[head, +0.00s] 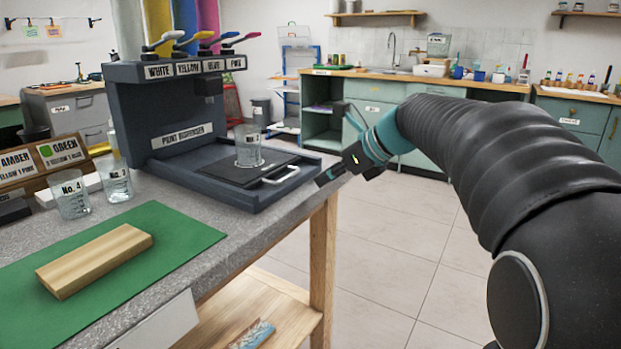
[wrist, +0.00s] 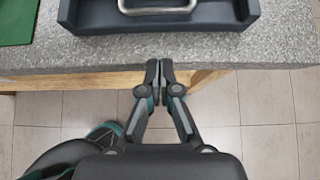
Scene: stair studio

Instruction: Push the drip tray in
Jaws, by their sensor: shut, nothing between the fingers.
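The paint dispenser (head: 170,122) stands on the grey counter. Its dark drip tray (head: 238,168) lies in the base with a silver handle (head: 281,175) at the front, and a clear beaker (head: 248,147) stands on the tray. How far the tray sticks out is hard to tell. In the wrist view the handle (wrist: 157,8) and the base's front edge (wrist: 155,25) show at the top, while most of the tray is out of frame. My gripper (wrist: 159,64) is shut and empty, at the counter edge in front of the handle and apart from it. It also shows in the head view (head: 322,180).
Two beakers, one labelled No. 4 (head: 69,195) and one labelled No. 1 (head: 115,180), stand left of the dispenser. A wooden block (head: 93,260) lies on a green mat (head: 170,225). The floor (head: 400,250) beside the counter is clear.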

